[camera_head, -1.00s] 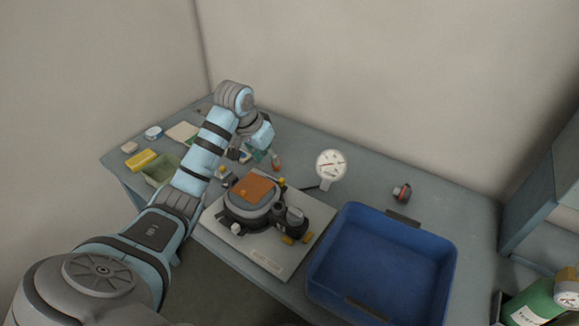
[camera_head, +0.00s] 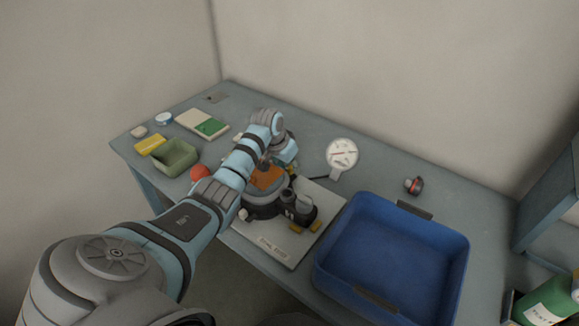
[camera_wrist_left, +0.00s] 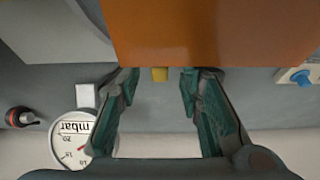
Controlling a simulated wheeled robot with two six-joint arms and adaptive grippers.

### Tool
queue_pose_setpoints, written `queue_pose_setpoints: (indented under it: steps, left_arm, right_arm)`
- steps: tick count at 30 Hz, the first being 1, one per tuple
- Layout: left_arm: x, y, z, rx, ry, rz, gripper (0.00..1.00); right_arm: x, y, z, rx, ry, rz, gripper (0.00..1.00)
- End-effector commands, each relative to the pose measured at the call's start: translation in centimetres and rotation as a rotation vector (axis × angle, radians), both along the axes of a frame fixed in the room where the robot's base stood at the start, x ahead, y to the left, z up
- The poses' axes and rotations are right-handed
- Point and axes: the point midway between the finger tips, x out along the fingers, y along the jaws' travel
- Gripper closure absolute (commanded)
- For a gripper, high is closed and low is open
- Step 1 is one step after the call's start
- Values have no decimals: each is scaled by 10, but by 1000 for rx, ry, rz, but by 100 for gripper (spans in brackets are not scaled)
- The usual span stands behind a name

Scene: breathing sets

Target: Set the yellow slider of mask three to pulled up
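A dark breathing set with an orange top (camera_head: 268,180) lies on a white board (camera_head: 262,235), its far part hidden by my left arm. I cannot read which mask it is. In the left wrist view the orange top (camera_wrist_left: 205,30) fills the upper middle. A small yellow slider (camera_wrist_left: 160,74) sticks out from its edge. My left gripper (camera_wrist_left: 160,88) is open, with one green-padded finger on each side of the slider and gaps between. In the head view its fingers are mostly hidden behind my wrist. My right gripper is not in view.
A round gauge (camera_head: 342,153) stands behind the board. A blue crate (camera_head: 462,250) is at the right, with a small red-black part (camera_head: 414,185) behind it. A green bin (camera_head: 175,157), red ball (camera_head: 200,173), yellow block (camera_head: 150,144) and book (camera_head: 202,123) lie at the left.

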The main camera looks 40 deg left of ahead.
Motion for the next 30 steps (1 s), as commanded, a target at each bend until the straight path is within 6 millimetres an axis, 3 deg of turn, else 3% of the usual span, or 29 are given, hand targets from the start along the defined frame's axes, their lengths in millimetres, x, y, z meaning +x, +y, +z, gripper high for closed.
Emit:
queue_pose_setpoints:
  steps: [4, 10, 11, 20, 27, 30]
  left_arm:
    - [0, 0, 1, 0, 0, 0, 67]
    - [0, 0, 1, -1, 0, -1, 99]
    - [0, -1, 1, -1, 0, -1, 100]
    - [0, 2, 1, -1, 0, 0, 100]
    - [0, 32, 0, 0, 0, 1, 100]
    - [-1, 35, 1, 0, 0, 0, 100]
  right_arm:
    - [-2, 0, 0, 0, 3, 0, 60]
    - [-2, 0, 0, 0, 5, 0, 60]
    - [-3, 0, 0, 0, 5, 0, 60]
    - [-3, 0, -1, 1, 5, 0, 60]
    - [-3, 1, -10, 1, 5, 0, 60]
    - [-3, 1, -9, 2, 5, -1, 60]
